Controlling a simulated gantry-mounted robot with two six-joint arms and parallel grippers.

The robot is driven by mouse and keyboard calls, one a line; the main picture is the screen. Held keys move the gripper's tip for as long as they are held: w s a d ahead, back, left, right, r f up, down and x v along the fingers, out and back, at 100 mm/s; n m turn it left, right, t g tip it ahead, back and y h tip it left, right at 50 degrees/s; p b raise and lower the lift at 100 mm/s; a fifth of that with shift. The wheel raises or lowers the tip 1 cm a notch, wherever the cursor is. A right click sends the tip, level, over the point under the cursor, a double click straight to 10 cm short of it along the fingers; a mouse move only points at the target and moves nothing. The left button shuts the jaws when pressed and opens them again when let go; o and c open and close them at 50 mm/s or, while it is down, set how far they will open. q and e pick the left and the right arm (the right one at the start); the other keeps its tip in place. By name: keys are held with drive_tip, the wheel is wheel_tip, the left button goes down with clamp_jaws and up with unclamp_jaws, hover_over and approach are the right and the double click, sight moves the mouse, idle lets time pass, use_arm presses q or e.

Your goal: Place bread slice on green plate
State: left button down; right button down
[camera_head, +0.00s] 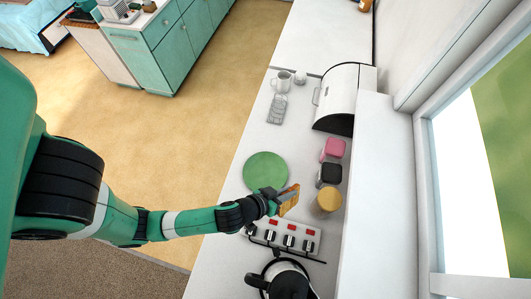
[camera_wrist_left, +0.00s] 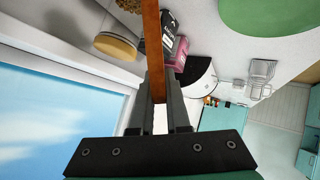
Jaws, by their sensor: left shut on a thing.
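A brown-orange bread slice (camera_head: 289,199) is held in my left gripper (camera_head: 271,200). In the left wrist view the slice (camera_wrist_left: 153,45) stands edge-on between the two fingers of the gripper (camera_wrist_left: 159,100). The fingers are shut on it. The green plate (camera_head: 265,171) lies flat on the white counter, just beyond the gripper in the head view. The slice is beside the plate's near right edge, apparently above the counter. Part of the plate (camera_wrist_left: 270,14) also shows at the top right of the left wrist view. My right gripper is not in view.
A yellow-lidded jar (camera_head: 328,200), a black canister (camera_head: 329,174) and a pink canister (camera_head: 333,149) stand right of the plate. A switch panel (camera_head: 290,236) and a kettle (camera_head: 283,280) are nearer. A bread bin (camera_head: 337,98), toast rack (camera_head: 276,109) and mug (camera_head: 282,82) stand farther back.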

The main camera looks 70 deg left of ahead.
use_arm(q)
drive_tip(key=s+a+f+n+g+y, duration=0.1)
drive_tip(key=a+f+n+g+y, duration=0.3)
drive_tip(key=a+n, duration=0.55)
drive_tip(key=n+t+b, duration=0.1)
drive_tip(key=n, duration=0.7)
hover_over(258, 168)
drive_tip(key=f, duration=0.2)
drive_tip(key=shift+t+h, duration=0.3)
wheel_tip(258, 168, down, 10)
drive_tip(key=b, duration=0.9)
drive_tip(key=shift+r, duration=0.2)
drive_tip(key=shift+r, duration=0.1)
drive_tip(key=c, duration=1.1)
unclamp_jaws()
drive_tip(key=shift+o, duration=0.2)
